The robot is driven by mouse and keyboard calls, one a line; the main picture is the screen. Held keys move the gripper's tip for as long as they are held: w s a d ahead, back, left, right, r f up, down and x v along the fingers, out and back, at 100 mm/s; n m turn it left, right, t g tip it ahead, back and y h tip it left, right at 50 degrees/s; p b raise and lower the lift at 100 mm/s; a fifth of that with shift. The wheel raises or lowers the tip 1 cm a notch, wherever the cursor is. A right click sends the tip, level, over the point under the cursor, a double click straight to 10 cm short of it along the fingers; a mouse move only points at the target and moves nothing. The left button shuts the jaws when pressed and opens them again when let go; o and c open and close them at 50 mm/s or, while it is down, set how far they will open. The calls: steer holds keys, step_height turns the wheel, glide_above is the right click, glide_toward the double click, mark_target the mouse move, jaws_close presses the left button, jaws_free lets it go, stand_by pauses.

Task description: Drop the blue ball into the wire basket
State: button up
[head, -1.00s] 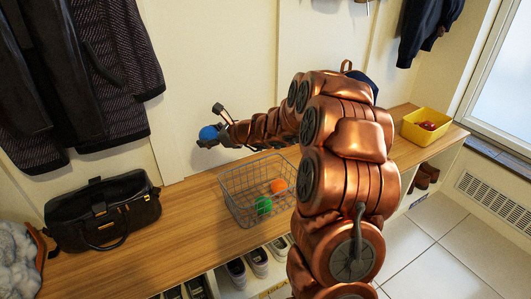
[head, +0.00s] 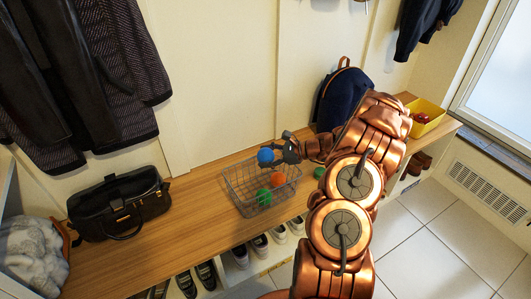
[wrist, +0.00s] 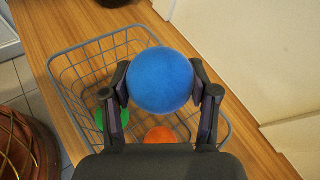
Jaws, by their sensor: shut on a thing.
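The blue ball (head: 265,155) is held between the fingertips of my gripper (head: 273,153). In the wrist view the fingers of my gripper (wrist: 163,84) press on both sides of the blue ball (wrist: 160,80). The grey wire basket (head: 231,190) stands on the wooden bench, and the ball is above its back part. In the wrist view the basket's rim (wrist: 88,44) shows around and beneath the ball. Inside the basket lie a green ball (head: 263,197) and an orange ball (head: 276,180). My fingers and the blue ball hide part of the basket.
A black bag (head: 118,205) stands left on the bench (head: 195,210). A navy backpack (head: 342,98) and a yellow bin (head: 426,117) with red contents stand to the right. A green object (head: 319,172) sits right of the basket. Shoes (head: 260,246) fill cubbies below.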

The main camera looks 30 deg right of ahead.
step_height(320, 180, down, 6)
steer(key=b, duration=0.3)
steer(key=shift+b, duration=0.4)
steer(key=o, duration=1.2)
steer(key=v, duration=1.2)
steer(key=shift+a, duration=0.1)
